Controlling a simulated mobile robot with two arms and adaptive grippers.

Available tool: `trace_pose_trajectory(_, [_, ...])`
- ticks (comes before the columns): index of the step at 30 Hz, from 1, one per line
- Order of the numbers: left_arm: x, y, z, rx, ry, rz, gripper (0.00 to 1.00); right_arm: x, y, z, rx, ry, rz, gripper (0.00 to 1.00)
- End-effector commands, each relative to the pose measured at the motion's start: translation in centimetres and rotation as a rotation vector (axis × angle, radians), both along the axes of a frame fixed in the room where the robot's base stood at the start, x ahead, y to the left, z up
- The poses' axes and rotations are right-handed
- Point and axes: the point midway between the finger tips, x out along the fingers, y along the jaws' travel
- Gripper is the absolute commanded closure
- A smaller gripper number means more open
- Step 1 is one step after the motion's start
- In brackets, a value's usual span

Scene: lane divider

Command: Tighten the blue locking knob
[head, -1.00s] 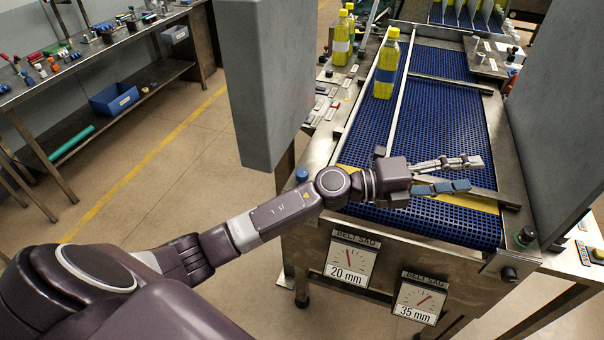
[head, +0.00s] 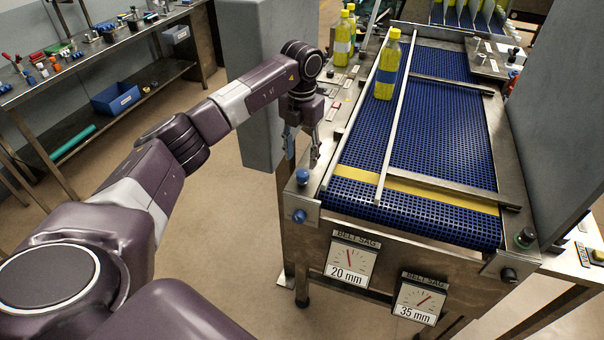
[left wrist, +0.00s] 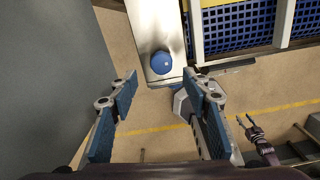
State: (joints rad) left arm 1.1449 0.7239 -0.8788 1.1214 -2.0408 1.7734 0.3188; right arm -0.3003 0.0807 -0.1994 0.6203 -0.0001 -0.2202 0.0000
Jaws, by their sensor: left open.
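A blue knob (head: 302,177) stands on top of the conveyor's metal frame at its near left corner. A second blue knob (head: 299,216) sticks out of the frame's front face just below. I cannot tell which is the locking knob. My left gripper (head: 303,155) is open and empty, pointing down just above and behind the top knob. In the left wrist view, a round blue knob (left wrist: 161,62) shows on the metal plate, ahead of and between the open fingertips, apart from them. My right gripper (left wrist: 246,122) shows small at the right, its jaws too small to judge.
The blue belt (head: 425,130) carries a yellow bottle (head: 387,65) beside a long metal divider rail. A grey panel (head: 262,80) stands close behind my left arm. Two belt sag gauges (head: 350,262) hang in front.

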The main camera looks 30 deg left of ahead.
Motion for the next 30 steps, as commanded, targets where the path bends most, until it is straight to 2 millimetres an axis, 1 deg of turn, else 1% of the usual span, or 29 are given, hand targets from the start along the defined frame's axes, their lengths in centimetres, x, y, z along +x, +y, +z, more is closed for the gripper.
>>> trace_pose_trajectory(1, [-0.1, -0.1, -0.5, 0.000, 0.005, -0.001, 0.56, 0.0, 0.1, 0.5, 0.001, 0.000, 0.000, 0.56])
trace_pose_trajectory(9, [-0.2, -0.2, -4.7, -0.004, 0.005, -0.002, 0.56, 0.0, 0.2, 2.2, 0.002, -0.001, 0.000, 0.56])
trace_pose_trajectory(12, [-0.1, -0.2, -6.0, -0.004, 0.003, -0.004, 0.56, 0.0, 0.2, 2.6, 0.002, -0.001, 0.000, 0.56])
trace_pose_trajectory(15, [0.0, -0.2, -6.9, -0.005, 0.001, -0.003, 0.56, 0.0, 0.2, 2.8, 0.003, 0.000, 0.000, 0.56])
trace_pose_trajectory(19, [0.0, -0.2, -7.4, -0.005, 0.000, -0.003, 0.56, 0.0, 0.2, 2.8, 0.003, 0.000, 0.001, 0.56])
trace_pose_trajectory(25, [0.0, -0.2, -7.4, -0.005, 0.000, -0.004, 0.57, 0.0, 0.2, 2.8, 0.003, 0.000, 0.001, 0.56])
trace_pose_trajectory(30, [0.0, -0.2, -7.4, -0.005, -0.001, -0.004, 0.76, 0.0, 0.2, 2.8, 0.002, -0.001, 0.000, 0.56])
